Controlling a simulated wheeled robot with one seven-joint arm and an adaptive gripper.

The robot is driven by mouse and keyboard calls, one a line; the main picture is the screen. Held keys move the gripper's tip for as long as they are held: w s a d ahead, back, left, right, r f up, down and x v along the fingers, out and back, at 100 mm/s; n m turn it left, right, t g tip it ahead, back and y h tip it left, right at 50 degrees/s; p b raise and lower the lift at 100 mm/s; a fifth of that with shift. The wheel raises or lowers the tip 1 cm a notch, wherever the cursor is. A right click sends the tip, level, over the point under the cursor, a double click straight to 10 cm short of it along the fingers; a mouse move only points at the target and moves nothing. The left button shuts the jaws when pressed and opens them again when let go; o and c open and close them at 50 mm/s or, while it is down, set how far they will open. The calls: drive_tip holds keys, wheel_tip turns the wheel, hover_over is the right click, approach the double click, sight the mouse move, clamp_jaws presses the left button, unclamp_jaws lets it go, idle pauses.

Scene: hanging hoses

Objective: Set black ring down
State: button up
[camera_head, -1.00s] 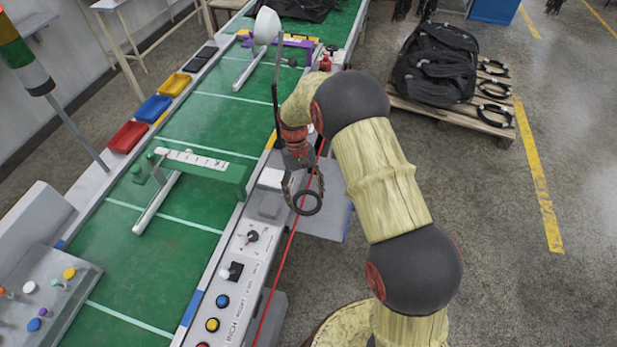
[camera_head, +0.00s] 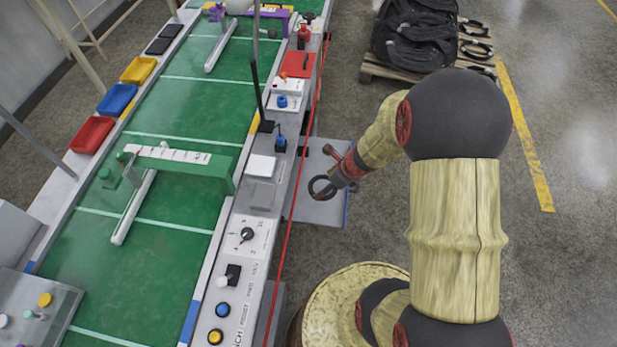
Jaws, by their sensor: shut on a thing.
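The black ring (camera_head: 315,193) is held in my gripper (camera_head: 333,183), which is shut on it. The ring shows over a grey side shelf (camera_head: 313,215) beside the bench; I cannot tell whether it touches the shelf. My gripper comes in from the right, pointing left and down. The fingers are small and partly hidden by the wrist and the ring.
A red hose (camera_head: 291,205) runs along the bench edge, close left of the ring. The control panel (camera_head: 240,262) with knobs and buttons lies further left. A pallet (camera_head: 405,77) with black coils stands at the back right.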

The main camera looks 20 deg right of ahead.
drive_tip(key=s+d+m, duration=0.1)
drive_tip(key=m, duration=0.1)
drive_tip(key=b, duration=0.5)
hover_over(326, 174)
drive_tip(key=s+a, duration=0.1)
drive_tip(key=s, duration=0.1)
drive_tip(key=shift+h, duration=0.4)
wheel_tip(326, 174, down, 10)
drive_tip(key=shift+s+a+f, duration=0.1)
drive_tip(key=shift+s, duration=0.05)
drive_tip(key=shift+w+f+b, duration=0.15)
drive_tip(key=shift+f+b, duration=0.4)
drive_tip(key=shift+f, duration=0.35)
drive_tip(key=shift+w+f+b, duration=0.1)
drive_tip(key=shift+f+b, duration=0.45)
drive_tip(key=shift+f, duration=0.3)
drive_tip(key=shift+f, duration=0.2)
drive_tip(key=o, duration=1)
drive_tip(key=shift+o, duration=0.8)
drive_tip(key=shift+r, duration=0.1)
